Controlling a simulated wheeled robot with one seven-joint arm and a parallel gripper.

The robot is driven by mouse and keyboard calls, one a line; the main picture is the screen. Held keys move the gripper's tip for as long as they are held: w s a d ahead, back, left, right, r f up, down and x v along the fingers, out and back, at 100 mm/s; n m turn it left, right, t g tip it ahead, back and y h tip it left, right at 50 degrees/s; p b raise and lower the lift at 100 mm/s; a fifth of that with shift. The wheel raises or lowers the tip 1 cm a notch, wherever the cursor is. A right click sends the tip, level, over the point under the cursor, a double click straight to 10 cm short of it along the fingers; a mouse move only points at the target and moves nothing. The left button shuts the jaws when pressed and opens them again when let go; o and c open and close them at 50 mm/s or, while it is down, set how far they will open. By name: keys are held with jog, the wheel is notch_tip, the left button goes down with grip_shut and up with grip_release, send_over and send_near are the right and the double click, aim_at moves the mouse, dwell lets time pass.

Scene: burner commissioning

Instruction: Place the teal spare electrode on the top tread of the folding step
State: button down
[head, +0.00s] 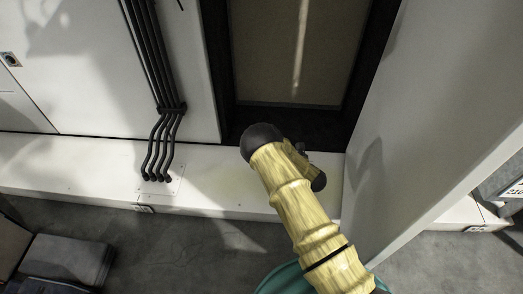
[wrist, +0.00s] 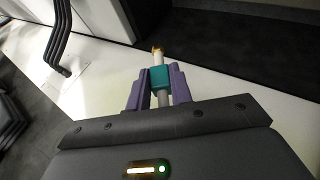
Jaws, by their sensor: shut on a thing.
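My gripper (wrist: 159,78), with purple fingers, is shut on the teal spare electrode (wrist: 160,77) in the wrist view. The electrode has a teal body, a pale rod and a gold tip that points away from the wrist. Behind it in that view are a white ledge and a dark recess. In the head view the gripper and electrode are hidden by my arm. I cannot identify the folding step for certain. A dark grey, flat-topped object (head: 66,262) at the lower left of the head view may be part of it.
A white ledge (head: 85,180) runs along the wall below a dark-framed recess (head: 290,50). Several black conduits (head: 160,100) come down onto the ledge. A large white panel (head: 430,110) stands to the right of my arm. Grey floor (head: 180,245) is open in front.

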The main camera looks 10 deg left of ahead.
jog(key=s+d+r+m+t+h+p, duration=0.3)
jog(key=d+r+m+h+p, duration=0.4)
jog(key=d+r, duration=0.6)
jog(key=s+d+h+p, duration=0.1)
jog(key=d, duration=0.3)
jog(key=shift+r+m, duration=0.3)
jog(key=shift+r, duration=0.1)
jog(key=shift+s, duration=0.1)
